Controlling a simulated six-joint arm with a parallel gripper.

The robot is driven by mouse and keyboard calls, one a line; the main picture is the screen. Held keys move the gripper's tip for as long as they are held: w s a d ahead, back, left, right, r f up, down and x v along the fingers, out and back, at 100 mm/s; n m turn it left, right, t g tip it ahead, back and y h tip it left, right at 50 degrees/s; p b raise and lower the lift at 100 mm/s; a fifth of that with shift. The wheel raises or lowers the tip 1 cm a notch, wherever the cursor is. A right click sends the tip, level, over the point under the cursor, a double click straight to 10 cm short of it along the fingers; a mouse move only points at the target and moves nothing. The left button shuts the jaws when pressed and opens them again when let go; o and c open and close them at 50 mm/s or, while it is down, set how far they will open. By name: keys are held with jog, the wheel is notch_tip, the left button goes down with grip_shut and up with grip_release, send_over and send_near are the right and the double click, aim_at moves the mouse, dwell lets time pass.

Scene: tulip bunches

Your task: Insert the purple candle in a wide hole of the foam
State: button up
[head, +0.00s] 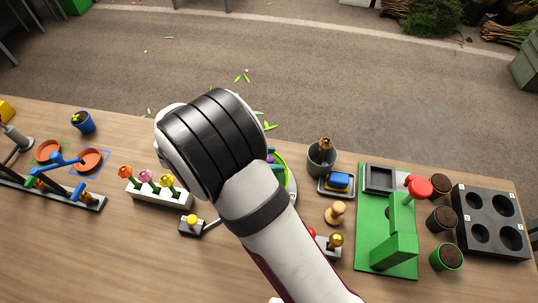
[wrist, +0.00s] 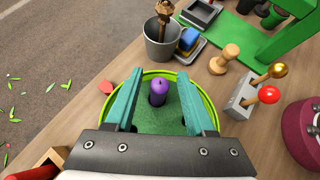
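The purple candle (wrist: 159,87) stands roughly upright on the green foam (wrist: 158,121) in the wrist view. A dark hole edge shows around its lower end; how deep it sits I cannot tell. The foam lies in a round dish with a lime-green rim (wrist: 210,104). My gripper (wrist: 160,80) is open over the dish, one teal finger on each side of the candle, with gaps between. In the head view my arm hides most of the dish (head: 290,180), and the candle cannot be made out clearly.
A grey pot (wrist: 161,46) and a tray with a blue-yellow sponge (wrist: 188,41) stand beyond the dish. A wooden knob (wrist: 224,60) and a block with red and gold balls (wrist: 243,98) stand to the right. A green stand (head: 393,235) is farther right.

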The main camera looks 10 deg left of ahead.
dwell(0.4)
jog(key=v, duration=1.5)
jog(key=shift+s+a+r, duration=0.1)
jog(key=shift+a+r, duration=0.15)
jog(key=shift+r, duration=0.05)
